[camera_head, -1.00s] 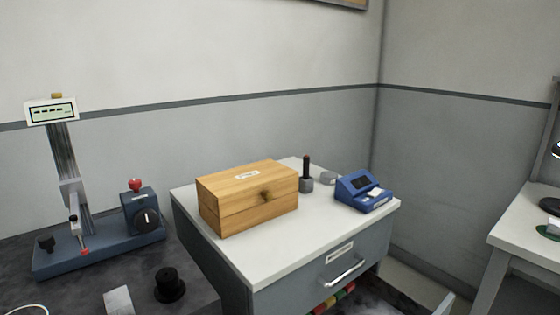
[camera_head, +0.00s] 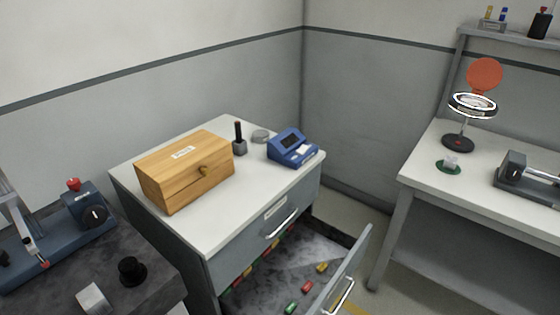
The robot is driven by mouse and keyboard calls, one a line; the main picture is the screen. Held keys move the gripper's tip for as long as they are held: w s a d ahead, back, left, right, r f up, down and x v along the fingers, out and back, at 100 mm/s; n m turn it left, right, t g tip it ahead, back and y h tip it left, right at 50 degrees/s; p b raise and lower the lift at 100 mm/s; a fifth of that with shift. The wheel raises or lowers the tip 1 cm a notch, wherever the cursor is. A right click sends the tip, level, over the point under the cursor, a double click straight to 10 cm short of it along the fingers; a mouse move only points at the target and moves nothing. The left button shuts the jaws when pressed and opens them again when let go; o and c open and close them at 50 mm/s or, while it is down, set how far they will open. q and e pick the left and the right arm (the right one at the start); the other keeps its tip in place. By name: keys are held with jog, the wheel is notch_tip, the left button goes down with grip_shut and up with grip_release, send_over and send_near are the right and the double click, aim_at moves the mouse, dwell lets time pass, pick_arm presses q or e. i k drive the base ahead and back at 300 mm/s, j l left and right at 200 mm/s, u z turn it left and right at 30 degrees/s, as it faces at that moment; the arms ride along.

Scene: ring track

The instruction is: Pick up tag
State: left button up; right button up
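I cannot tell for sure which thing is the tag. A small white piece (camera_head: 303,150) sits on the front of a blue device (camera_head: 291,158) with a dark screen, at the right back of the white-topped cabinet. Another small white object (camera_head: 451,161) rests on a green dish (camera_head: 447,170) on the right table. Neither of my grippers is in view.
A closed wooden box (camera_head: 185,175), a dark stamp-like tool (camera_head: 239,142) and a grey round tin (camera_head: 261,136) stand on the cabinet top (camera_head: 215,215). A drawer below (camera_head: 352,285) is open with several coloured pieces. A ring-lit magnifier (camera_head: 473,105) stands on the right table.

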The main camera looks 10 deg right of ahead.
aim_at(322, 267)
jog(key=z, duration=0.95)
jog(key=i+l+u, duration=0.25)
jog(key=i, duration=0.2)
